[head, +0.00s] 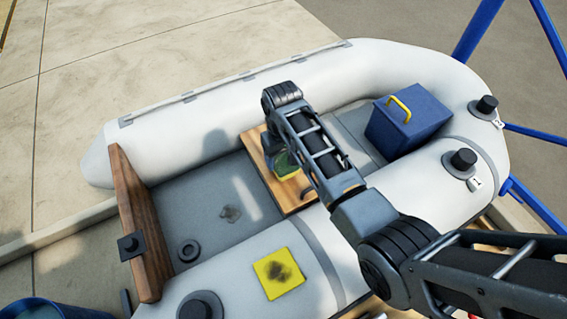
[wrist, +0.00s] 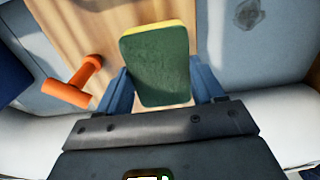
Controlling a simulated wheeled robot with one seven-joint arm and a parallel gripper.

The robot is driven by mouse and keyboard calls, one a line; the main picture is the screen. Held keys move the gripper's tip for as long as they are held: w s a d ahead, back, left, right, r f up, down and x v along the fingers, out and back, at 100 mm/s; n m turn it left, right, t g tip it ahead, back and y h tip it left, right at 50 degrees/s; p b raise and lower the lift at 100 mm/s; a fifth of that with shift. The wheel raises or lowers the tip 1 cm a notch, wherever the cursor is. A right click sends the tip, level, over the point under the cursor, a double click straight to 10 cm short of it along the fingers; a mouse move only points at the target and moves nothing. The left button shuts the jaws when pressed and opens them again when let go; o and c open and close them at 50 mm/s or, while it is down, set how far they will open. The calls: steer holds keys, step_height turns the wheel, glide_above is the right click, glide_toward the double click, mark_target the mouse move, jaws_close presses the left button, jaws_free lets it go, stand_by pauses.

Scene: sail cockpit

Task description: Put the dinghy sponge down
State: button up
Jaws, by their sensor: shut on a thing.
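The dinghy sponge, green with a yellow layer, is between the two blue fingers of my gripper (wrist: 162,88) in the wrist view, and the gripper is shut on it. The green face of the sponge (wrist: 158,62) is towards the wrist camera. In the head view the sponge (head: 286,166) shows beside my arm, over the wooden thwart (head: 255,142). The arm hides part of the sponge and most of the gripper there. I cannot tell whether the sponge touches the wood.
An orange T-shaped handle (wrist: 78,84) lies left of the gripper in the wrist view. A blue box (head: 405,125) with a yellow handle stands right of the thwart. A yellow square with a dark stain (head: 278,273) lies on the near tube. The grey floor (head: 215,195) left of the thwart is mostly clear.

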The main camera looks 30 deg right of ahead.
mark_target(282, 160)
steer(key=shift+f, duration=1.85)
steer(key=shift+f, duration=0.15)
steer(key=o, duration=1)
step_height(282, 160, up, 12)
steer(key=shift+r, duration=0.2)
